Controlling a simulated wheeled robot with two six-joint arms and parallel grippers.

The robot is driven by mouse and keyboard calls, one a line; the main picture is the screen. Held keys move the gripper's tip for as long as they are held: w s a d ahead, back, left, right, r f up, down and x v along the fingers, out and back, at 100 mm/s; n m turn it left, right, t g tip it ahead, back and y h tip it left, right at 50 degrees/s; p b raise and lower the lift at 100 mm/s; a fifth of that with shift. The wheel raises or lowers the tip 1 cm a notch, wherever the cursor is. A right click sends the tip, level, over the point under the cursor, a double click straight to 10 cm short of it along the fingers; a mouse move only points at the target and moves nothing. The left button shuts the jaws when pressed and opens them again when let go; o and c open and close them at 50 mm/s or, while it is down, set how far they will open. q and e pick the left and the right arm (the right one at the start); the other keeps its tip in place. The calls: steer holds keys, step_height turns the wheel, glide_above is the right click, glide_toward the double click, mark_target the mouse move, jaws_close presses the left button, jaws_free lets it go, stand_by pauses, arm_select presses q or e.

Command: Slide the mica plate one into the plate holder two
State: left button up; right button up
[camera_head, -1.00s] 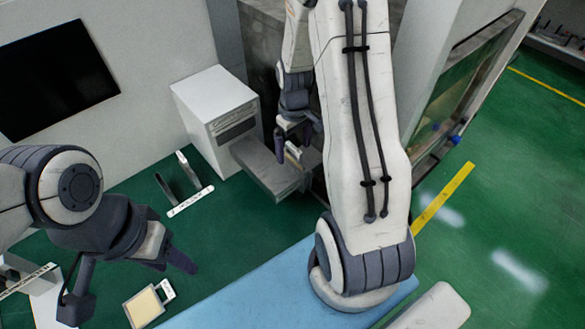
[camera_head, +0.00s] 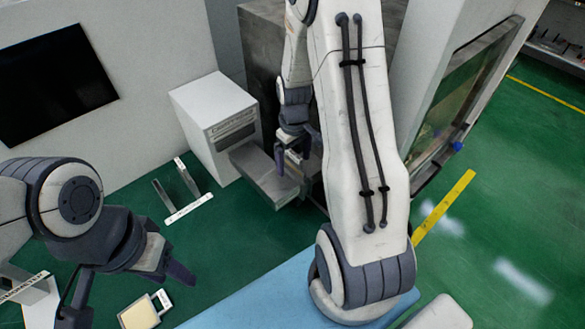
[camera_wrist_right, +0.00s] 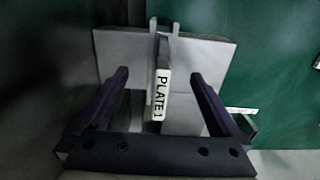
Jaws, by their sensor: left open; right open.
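The mica plate one (camera_wrist_right: 162,95), with a white "PLATE 1" label, stands upright on edge in the right wrist view, at a grey block (camera_wrist_right: 210,55). My right gripper (camera_wrist_right: 160,75) is open, with one finger on each side of the plate and gaps to both. In the head view my right gripper (camera_head: 290,165) is over a grey ledge (camera_head: 262,175); the plate is hard to make out there. A low stand with two uprights (camera_head: 188,208) is on the green surface; its label is unreadable, so I cannot tell whether it is plate holder two. My left gripper (camera_head: 170,268) is open and empty.
A cream plate with a white handle (camera_head: 138,314) lies below my left gripper. A white box unit (camera_head: 205,105) stands behind the stand. Green surface (camera_head: 230,235) is clear between the stand and the blue surface (camera_head: 265,300).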

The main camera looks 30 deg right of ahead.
stand_by(0.5)
jaws_close()
steer(key=shift+r, duration=0.2)
stand_by(1.4)
steer(key=shift+r+p, duration=2.7)
steer(key=shift+r, duration=0.15)
